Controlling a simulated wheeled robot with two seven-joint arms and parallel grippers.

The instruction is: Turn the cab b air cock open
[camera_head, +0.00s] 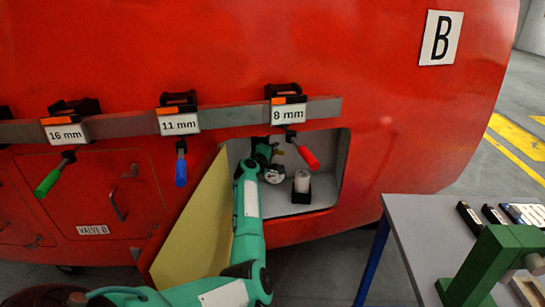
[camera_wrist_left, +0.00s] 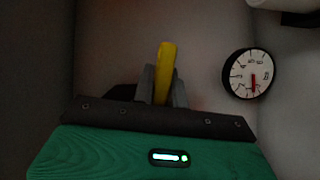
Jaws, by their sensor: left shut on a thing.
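The red cab front (camera_head: 390,75) carries a white plate with a black B (camera_head: 441,38). In its side is an open compartment (camera_head: 335,165). My left arm reaches into it, and the left gripper (camera_head: 266,150) is at the compartment's back left. In the left wrist view a yellow cock handle (camera_wrist_left: 167,60) stands nearly upright, tilted slightly right. My left gripper (camera_wrist_left: 160,88) is shut on it, with the grey fingers on both sides of its lower part. The cock's body is hidden behind the gripper. My right gripper is not in view.
A round gauge (camera_wrist_left: 248,73) with a red needle is right of the handle. A white cylinder on a black base (camera_head: 301,185) stands in the compartment. The open yellowish door (camera_head: 195,235) hangs left of my arm. Tools hang above on a grey rail (camera_head: 230,116). A table (camera_head: 415,235) stands right.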

